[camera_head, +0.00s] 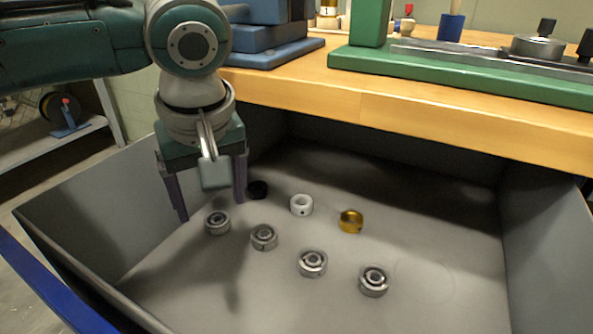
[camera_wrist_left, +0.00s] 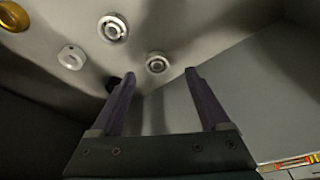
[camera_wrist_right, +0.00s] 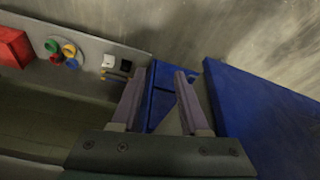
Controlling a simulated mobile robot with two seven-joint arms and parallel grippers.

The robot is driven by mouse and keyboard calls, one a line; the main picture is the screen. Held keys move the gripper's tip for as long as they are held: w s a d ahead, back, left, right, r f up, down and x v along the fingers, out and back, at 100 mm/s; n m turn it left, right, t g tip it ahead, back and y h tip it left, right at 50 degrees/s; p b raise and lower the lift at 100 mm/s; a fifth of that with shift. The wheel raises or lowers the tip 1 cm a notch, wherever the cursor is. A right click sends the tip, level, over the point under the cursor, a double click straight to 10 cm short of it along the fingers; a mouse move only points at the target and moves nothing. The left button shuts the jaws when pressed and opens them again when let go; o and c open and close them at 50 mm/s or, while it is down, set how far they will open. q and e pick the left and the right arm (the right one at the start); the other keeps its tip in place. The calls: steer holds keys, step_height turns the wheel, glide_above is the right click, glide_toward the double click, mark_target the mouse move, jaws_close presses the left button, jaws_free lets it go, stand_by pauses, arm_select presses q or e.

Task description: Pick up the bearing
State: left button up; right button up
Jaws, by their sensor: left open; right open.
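Several silver bearings lie flat in a row on the floor of the grey bin: the leftmost bearing (camera_head: 217,222), a second (camera_head: 264,236), a third (camera_head: 312,262) and a rightmost one (camera_head: 374,280). My left gripper (camera_head: 211,207) points down into the bin, open and empty, above and close to the leftmost bearing. In the left wrist view, a bearing (camera_wrist_left: 157,62) shows just beyond the gap between the fingertips, and another bearing (camera_wrist_left: 113,28) lies farther off. My right gripper (camera_wrist_right: 161,75) is open and empty, away from the bin, and shows only in the right wrist view.
A white ring (camera_head: 301,205), a gold ring (camera_head: 351,221) and a black ring (camera_head: 258,189) lie behind the bearings. The bin's wall (camera_head: 85,205) slopes at the left. A wooden workbench (camera_head: 420,115) overhangs the back. Blue surfaces (camera_wrist_right: 260,115) stand beside my right gripper.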

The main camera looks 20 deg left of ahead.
mark_target(217, 219)
arm_select(q)
steer(key=b+x, duration=0.1)
steer(key=x, duration=0.2)
steer(key=shift+w+d+f, duration=0.1)
steer(key=shift+w+f, duration=0.05)
steer(key=shift+f, duration=0.2)
jaws_close()
